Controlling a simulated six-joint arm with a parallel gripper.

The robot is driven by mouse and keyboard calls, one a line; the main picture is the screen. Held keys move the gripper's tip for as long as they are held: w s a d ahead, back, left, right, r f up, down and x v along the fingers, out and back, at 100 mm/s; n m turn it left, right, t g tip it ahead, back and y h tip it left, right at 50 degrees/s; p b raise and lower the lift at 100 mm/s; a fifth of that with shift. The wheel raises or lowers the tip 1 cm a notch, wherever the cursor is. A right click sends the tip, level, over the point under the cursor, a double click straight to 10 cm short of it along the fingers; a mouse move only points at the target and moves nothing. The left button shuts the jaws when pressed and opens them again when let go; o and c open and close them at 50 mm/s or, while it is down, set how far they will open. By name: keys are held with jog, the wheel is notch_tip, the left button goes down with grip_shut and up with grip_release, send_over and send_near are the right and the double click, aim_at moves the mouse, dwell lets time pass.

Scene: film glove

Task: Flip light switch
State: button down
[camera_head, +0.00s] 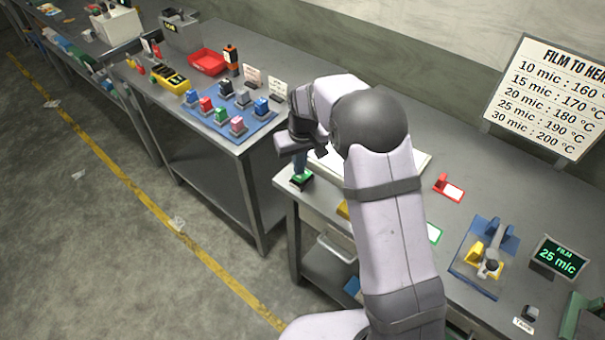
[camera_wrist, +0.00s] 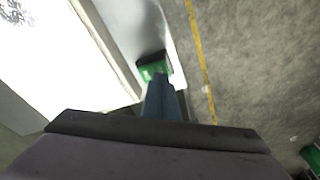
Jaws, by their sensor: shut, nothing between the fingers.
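A small green and black switch-like block (camera_head: 301,181) sits at the near left corner of the right-hand bench. It also shows in the wrist view (camera_wrist: 153,67), top centre, beside a bright white panel (camera_wrist: 48,50). My gripper (camera_head: 300,172) points down over the block, with its blue fingers shut and empty. In the wrist view the finger tips (camera_wrist: 158,80) overlap the block's edge; I cannot tell whether they touch it. The fingers hide part of the block. My arm covers much of the white panel in the head view.
A red stand (camera_head: 448,188), a blue and yellow fixture (camera_head: 486,257) and a "25 mic" display (camera_head: 558,259) stand right of my arm. A blue mat (camera_head: 230,112) with coloured blocks lies on the left bench. A gap separates the benches; open floor lies left.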

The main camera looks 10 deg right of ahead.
jog(key=shift+f+b, duration=0.5)
jog(key=shift+f, duration=0.4)
dwell(0.3)
jog(key=shift+r, duration=0.1)
notch_tip(320, 180, up, 7)
jog(key=p, duration=0.5)
dwell(0.4)
dwell(0.4)
